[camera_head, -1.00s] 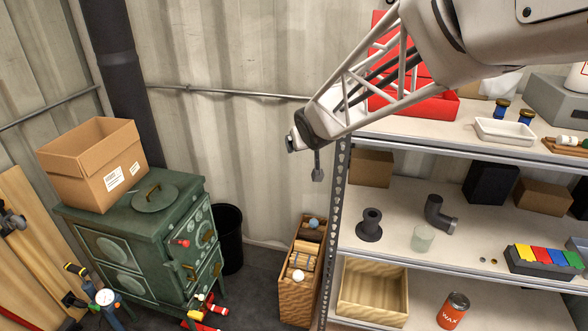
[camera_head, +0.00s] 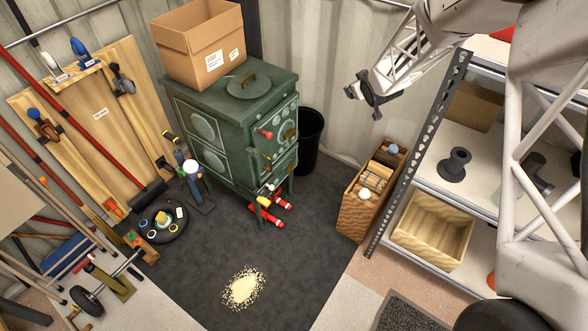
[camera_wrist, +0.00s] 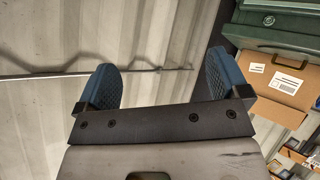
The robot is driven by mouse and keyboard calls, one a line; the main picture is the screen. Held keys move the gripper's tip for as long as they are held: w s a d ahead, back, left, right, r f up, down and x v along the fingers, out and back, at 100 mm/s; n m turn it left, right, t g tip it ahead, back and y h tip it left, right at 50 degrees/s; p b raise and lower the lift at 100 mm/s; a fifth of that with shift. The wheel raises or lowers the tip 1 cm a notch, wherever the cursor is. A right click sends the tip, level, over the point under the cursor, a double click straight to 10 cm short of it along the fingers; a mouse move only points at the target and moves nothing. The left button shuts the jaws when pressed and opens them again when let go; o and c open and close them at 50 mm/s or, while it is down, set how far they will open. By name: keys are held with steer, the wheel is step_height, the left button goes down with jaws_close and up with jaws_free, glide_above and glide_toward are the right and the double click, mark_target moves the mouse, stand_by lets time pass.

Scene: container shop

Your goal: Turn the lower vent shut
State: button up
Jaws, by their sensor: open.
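The green stove (camera_head: 215,125) stands against the corrugated wall, with its door side facing right. A red knob (camera_head: 265,133) and brass fittings (camera_head: 290,134) show on the upper part of that side. The lower door (camera_head: 283,167) is below; its vent is too small to make out clearly, and I cannot tell how it is turned. My gripper (camera_head: 366,95) is up in the air to the right of the stove, well apart from it. In the wrist view, my gripper's blue fingers (camera_wrist: 162,84) are wide apart with nothing between them. Part of the stove (camera_wrist: 282,22) shows at the upper right there.
A cardboard box (camera_head: 200,45) sits on the stove top. Red-and-yellow items (camera_head: 268,212) lie by its legs. A black bin (camera_head: 308,140) and wooden crate (camera_head: 352,215) stand between stove and metal shelf (camera_head: 408,165). The dark mat (camera_head: 230,240) has open room around a pale spill (camera_head: 243,288).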

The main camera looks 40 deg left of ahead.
steer(key=w+a+f+n+y, duration=0.15)
steer(key=a+f, duration=0.35)
steer(key=f, duration=0.5)
steer(key=n+g+y, duration=0.4)
steer(key=n+y, duration=0.1)
steer(key=n, duration=0.4)
glide_toward(290, 167)
steer(key=shift+w+f, duration=0.2)
steer(key=shift+f, duration=0.1)
steer(key=shift+a, duration=0.2)
steer(key=x, duration=0.7)
steer(key=shift+a, duration=0.2)
steer(key=shift+w+f, duration=0.1)
steer(key=c, duration=0.9)
